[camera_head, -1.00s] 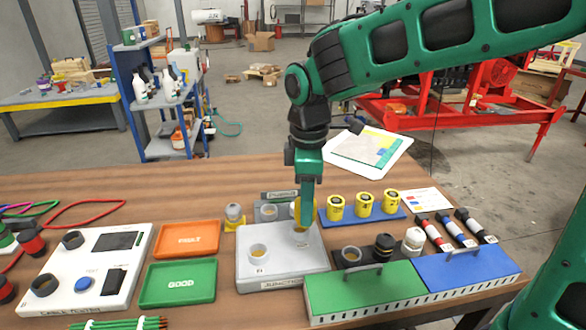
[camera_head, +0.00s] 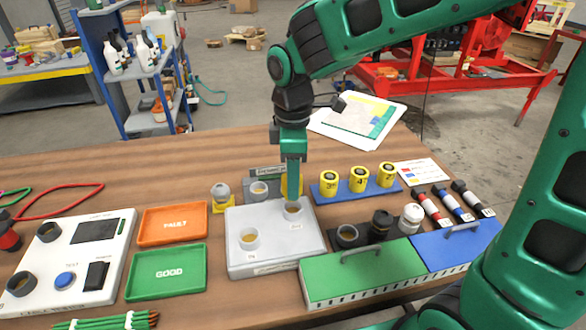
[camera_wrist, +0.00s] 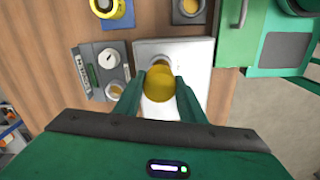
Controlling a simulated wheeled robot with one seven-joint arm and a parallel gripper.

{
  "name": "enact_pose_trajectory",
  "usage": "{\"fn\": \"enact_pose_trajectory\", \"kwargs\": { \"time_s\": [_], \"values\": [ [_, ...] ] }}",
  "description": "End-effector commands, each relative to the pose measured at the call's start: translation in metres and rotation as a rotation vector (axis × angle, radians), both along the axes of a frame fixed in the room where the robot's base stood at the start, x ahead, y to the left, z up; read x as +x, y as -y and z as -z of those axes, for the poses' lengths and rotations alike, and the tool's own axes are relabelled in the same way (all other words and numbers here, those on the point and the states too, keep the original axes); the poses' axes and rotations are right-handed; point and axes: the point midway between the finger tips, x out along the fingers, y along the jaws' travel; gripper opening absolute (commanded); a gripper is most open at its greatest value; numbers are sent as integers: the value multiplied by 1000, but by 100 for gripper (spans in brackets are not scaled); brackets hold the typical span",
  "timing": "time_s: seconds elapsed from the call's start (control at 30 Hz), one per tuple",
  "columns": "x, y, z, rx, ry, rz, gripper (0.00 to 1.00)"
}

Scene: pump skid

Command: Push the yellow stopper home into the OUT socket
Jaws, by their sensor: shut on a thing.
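The yellow stopper (camera_wrist: 158,84) sits between the two fingers of my gripper (camera_wrist: 157,98) in the wrist view, seen from above. My gripper (camera_head: 293,198) is shut on it and points down over the back right of the grey junction box (camera_head: 265,238). The OUT socket (camera_head: 292,211), a grey ring, is right at the fingertips. Its label is not readable. My fingers partly hide the stopper and socket, so I cannot tell how deep the stopper sits. The other socket (camera_head: 249,239) on the box is empty with a tan inside.
A grey block with a round socket (camera_head: 259,190) stands close behind the box. A yellow-based knob (camera_head: 221,197) is to its left. A blue rack of yellow cylinders (camera_head: 358,180) is right. Green (camera_head: 360,275) and blue (camera_head: 455,245) lidded boxes stand front right. Orange and green trays lie left.

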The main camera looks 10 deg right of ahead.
Motion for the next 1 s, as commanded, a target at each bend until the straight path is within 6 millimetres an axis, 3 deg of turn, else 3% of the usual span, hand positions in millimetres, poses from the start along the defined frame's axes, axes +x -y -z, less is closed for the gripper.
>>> {"fn": "enact_pose_trajectory", "kwargs": {
  "time_s": [0.17, 1.0],
  "values": [
    [-1, 0, 16, -1, -2, -2, 9],
    [-2, 1, 14, 0, 0, 0, 9]
  ]
}}
